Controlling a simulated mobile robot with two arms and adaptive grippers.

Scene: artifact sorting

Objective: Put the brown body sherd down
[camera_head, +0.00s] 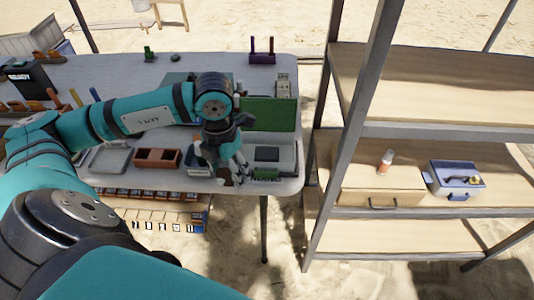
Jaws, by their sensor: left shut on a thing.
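My left arm reaches in from the left over the grey table (110,70). My left gripper (230,176) points down near the table's front edge, between a brown compartment box (158,158) and a grey tray with a dark inset (268,156). It is shut on a small brown piece (226,181), seemingly the brown body sherd, mostly hidden by the fingers. I cannot tell whether the piece touches the table. My right gripper is not in view.
A green board (268,113) stands behind the tray, and a purple holder (262,57) is at the back. A grey shallow tray (110,160) lies at left.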

